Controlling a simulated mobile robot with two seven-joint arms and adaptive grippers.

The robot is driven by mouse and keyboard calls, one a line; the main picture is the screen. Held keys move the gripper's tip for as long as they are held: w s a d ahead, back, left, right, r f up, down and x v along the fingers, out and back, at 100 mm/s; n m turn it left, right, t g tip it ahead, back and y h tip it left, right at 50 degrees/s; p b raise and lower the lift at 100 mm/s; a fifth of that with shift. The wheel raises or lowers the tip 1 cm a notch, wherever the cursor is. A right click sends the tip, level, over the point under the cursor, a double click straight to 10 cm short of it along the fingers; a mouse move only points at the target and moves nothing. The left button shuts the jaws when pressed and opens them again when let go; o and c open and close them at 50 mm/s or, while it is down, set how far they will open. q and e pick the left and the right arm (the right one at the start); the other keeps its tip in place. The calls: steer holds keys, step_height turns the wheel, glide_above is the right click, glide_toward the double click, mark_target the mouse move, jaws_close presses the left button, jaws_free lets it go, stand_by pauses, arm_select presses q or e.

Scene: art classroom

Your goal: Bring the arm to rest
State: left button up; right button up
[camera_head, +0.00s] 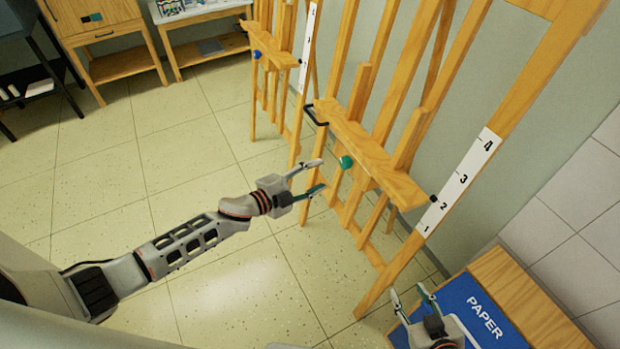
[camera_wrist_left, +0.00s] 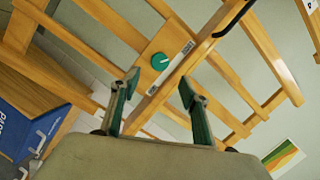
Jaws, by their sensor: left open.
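My left gripper (camera_head: 317,176) is at the end of my outstretched left arm, in front of the nearer wooden easel (camera_head: 370,150) and a little left of its green knob (camera_head: 346,162). Its two fingers are apart with nothing between them. In the left wrist view the open left gripper (camera_wrist_left: 158,88) points at the easel, with the green knob (camera_wrist_left: 160,61) beyond the fingertips. My right gripper (camera_head: 411,295) shows at the bottom of the head view, its fingers apart and empty, over or in front of the blue bin marked PAPER (camera_head: 465,300).
A second easel (camera_head: 270,50) with a blue knob stands farther back. A wooden cabinet (camera_head: 105,30) and a low table (camera_head: 205,45) are at the back left. A black bracket (camera_head: 316,114) sticks out from the nearer easel's ledge. The tiled floor left of the easels is clear.

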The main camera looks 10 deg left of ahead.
arm_select(q)
steer(key=shift+v, duration=0.9)
steer(key=s+a+f+n+y, duration=0.2)
steer(key=s+a+f+n, duration=0.1)
steer(key=s, duration=0.5)
steer(key=s+a+f+n+y, duration=0.3)
steer(key=s+a+n, duration=0.2)
steer(key=s+n, duration=0.3)
steer(key=s+a+f+n+y, duration=0.3)
steer(key=s+n, duration=0.3)
steer(key=s, duration=0.4)
steer(key=shift+a+f+g, duration=0.2)
steer(key=shift+a+g, duration=0.1)
steer(key=shift+a, duration=0.35)
